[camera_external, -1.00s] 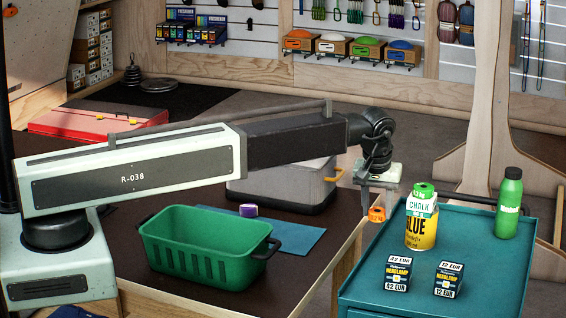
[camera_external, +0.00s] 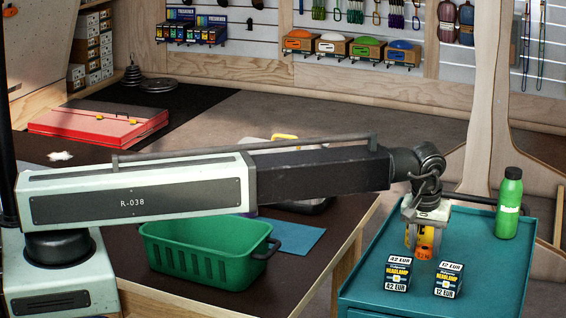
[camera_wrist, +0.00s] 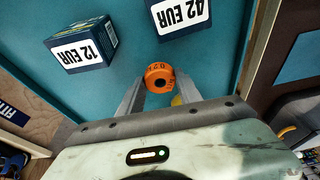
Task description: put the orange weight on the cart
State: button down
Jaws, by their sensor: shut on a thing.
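The teal cart (camera_external: 380,303) is at the right. The weight appears over the cart top, beside the headlamp boxes; I cannot tell whether it touches the surface. The cart top (camera_wrist: 212,62) fills much of the wrist view's upper part.
Two dark headlamp boxes (camera_external: 397,273) (camera_external: 448,279) stand on the cart near the weight. A green bottle (camera_external: 509,205) stands at the back right. A green basket (camera_external: 200,262) stands on the dark table. The cart's front right is clear.

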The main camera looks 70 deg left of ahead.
aim_at(421, 274)
notch_tip(421, 274, down, 5)
jog(key=b, duration=0.3)
jog(key=shift+r+b, duration=0.1)
jog(key=shift+b, duration=0.25)
jog(key=shift+r, duration=0.2)
jog(key=shift+f, duration=0.15)
jog(key=c, duration=0.8)
grip_release()
jog(key=p+v, duration=1.2)
jog(key=v, duration=0.1)
jog(key=s+a+m, duration=0.2)
jog(key=s+m, duration=0.1)
jog(key=s, duration=0.6)
jog(key=s+a+f+m+g+h, duration=0.1)
jog(key=s+a+m, duration=0.1)
jog(key=s, duration=0.6)
jog(key=s+a+m+g+h, duration=0.1)
jog(key=s+a+m, duration=0.2)
jog(key=s, duration=0.6)
jog(key=shift+s+a+f+m, duration=0.1)
jog(key=shift+s+f+m, duration=0.2)
jog(key=shift+m, duration=0.1)
